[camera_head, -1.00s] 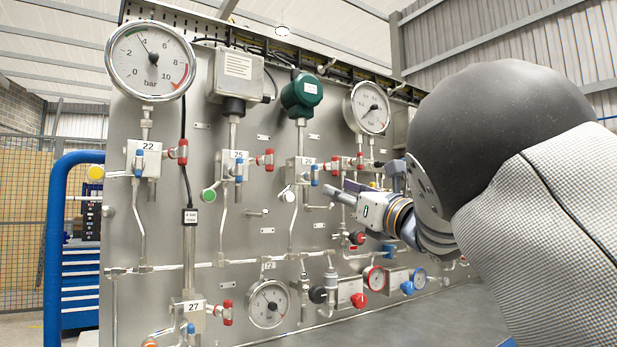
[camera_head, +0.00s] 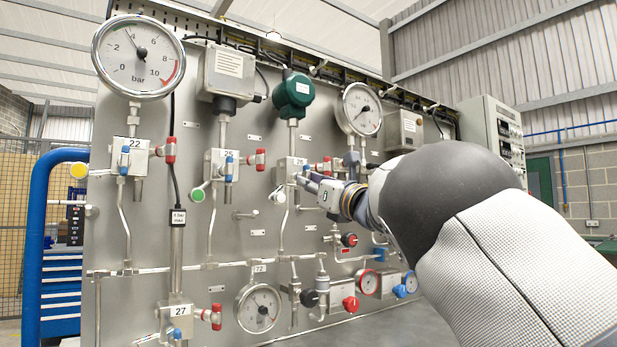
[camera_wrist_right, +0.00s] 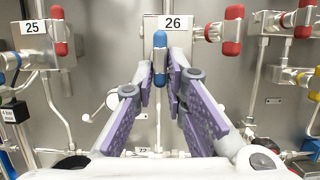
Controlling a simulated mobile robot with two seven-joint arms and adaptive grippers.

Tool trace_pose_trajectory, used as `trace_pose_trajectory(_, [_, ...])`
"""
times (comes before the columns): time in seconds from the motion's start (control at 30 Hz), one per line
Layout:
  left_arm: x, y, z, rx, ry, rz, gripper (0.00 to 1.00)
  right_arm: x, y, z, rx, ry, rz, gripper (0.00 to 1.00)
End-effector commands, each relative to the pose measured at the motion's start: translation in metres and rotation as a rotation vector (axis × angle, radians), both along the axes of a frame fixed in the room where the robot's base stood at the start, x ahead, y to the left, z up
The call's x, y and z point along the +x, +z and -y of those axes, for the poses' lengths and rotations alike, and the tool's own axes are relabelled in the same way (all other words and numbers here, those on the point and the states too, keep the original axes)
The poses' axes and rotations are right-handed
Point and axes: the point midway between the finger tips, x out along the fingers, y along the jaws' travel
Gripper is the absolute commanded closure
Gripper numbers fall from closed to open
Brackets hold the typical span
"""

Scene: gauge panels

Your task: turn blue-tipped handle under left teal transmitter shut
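The teal transmitter (camera_head: 294,95) is mounted high on the grey panel in the head view. Below it is the valve block labelled 26 (camera_head: 285,171), with a blue-tipped handle (camera_head: 305,172) and a red-tipped handle. In the wrist view the blue tip (camera_wrist_right: 159,58) hangs downward in front of the block, and the red tip (camera_wrist_right: 233,30) is to its right. My right gripper (camera_head: 313,184) is at this valve. Its purple-padded fingers (camera_wrist_right: 161,78) are open, one on each side of the blue tip; contact cannot be told. My left gripper is out of view.
Valve block 25 (camera_head: 220,164), with blue and red handles, is to the left. A round gauge (camera_head: 362,109) is at the upper right. Below are a black knob (camera_head: 310,298) and a red knob (camera_head: 350,304). Pipes run close around the valve.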

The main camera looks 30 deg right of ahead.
Motion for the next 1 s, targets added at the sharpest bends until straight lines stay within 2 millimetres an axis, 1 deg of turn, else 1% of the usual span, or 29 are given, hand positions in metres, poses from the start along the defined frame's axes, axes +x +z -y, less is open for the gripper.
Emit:
trace_pose_trajectory(0.27, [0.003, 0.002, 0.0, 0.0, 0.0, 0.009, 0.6, -0.001, 0.002, -0.001, 0.026, 0.0, -0.001, 1.0])
trace_pose_trajectory(0.4, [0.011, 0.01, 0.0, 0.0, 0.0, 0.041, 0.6, -0.004, 0.006, -0.004, 0.147, 0.002, -0.005, 1.0])
trace_pose_trajectory(0.6, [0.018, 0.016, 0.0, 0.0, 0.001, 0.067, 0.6, -0.002, 0.003, -0.005, 0.287, 0.001, -0.019, 1.0])
trace_pose_trajectory(0.9, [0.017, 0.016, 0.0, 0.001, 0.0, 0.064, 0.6, 0.0, 0.0, -0.006, 0.311, 0.001, -0.025, 1.0])
trace_pose_trajectory(0.93, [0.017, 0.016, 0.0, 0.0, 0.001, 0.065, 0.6, 0.0, 0.001, -0.007, 0.346, 0.001, -0.027, 1.0])
trace_pose_trajectory(1.0, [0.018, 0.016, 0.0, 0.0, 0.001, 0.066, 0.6, -0.001, 0.003, -0.01, 0.481, 0.002, -0.039, 1.0])
